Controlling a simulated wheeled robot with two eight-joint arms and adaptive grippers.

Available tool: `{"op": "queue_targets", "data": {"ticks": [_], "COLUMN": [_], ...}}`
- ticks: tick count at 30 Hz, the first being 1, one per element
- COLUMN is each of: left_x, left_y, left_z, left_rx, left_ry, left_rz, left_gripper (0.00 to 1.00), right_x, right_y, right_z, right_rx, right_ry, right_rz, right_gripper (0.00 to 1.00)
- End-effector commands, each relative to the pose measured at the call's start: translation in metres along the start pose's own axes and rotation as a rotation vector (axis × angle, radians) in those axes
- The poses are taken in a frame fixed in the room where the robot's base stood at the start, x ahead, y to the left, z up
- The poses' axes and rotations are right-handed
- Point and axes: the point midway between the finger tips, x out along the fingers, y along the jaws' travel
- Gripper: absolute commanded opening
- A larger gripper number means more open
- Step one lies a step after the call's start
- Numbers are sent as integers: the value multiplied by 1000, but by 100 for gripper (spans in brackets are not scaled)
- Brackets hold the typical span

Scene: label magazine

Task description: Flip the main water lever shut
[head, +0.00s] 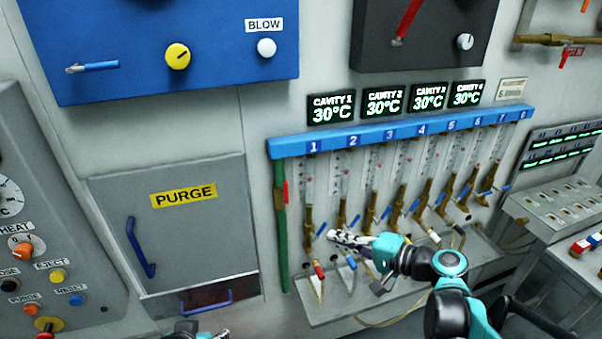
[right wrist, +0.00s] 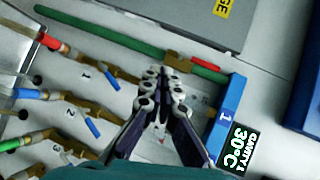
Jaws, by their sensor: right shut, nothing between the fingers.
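A green vertical pipe (head: 281,240) runs down at the left end of the blue numbered manifold. A red lever (head: 285,192) sits near its top and lies along the pipe; I take it as the main water lever. In the right wrist view, the red lever (right wrist: 205,64) shows near the pipe's manifold end, just past the fingertips. My right gripper (head: 334,236) is shut and empty, in front of the lower part of the first flow tubes, right of and below the lever. Its fingertips (right wrist: 160,76) look apart from the lever. Only a bit of my left gripper (head: 190,334) shows at the bottom edge.
The blue manifold (head: 400,132) carries several flow tubes with small blue levers below. Hoses with red and blue fittings hang over a grey ledge (head: 330,312). A grey PURGE door (head: 195,235) with blue handles stands left of the pipe.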

Motion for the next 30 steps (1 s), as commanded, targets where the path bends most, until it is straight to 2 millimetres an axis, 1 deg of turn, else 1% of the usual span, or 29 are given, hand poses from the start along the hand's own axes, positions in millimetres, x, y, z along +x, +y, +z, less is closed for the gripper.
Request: {"op": "queue_targets", "data": {"ticks": [1,3,6,9,19,23,26,30], "left_x": [-12,-19,-25,-28,-27,-27,-26,-24], "left_y": [0,0,0,0,0,0,0,0], "left_z": [-9,-13,-18,-20,-19,-19,-19,-17], "left_rx": [0,0,0,0,0,0,0,0], "left_ry": [0,0,0,0,0,0,0,0], "left_rz": [0,0,0,0,0,0,0,0], "left_gripper": [49,49,49,49,49,49,49,49], "right_x": [-6,-11,-17,-22,-23,-21,-12,11], "right_y": [-20,-36,-51,-59,-61,-61,-63,-69], "right_z": [-14,-26,-39,-46,-48,-48,-47,-47], "right_rx": [24,51,78,92,97,97,97,96], "right_ry": [8,10,15,17,17,16,14,12], "right_rz": [-52,-120,-194,-236,-253,-252,-252,-252], "right_gripper": [0,0,0,0,0,0,0,0]}}
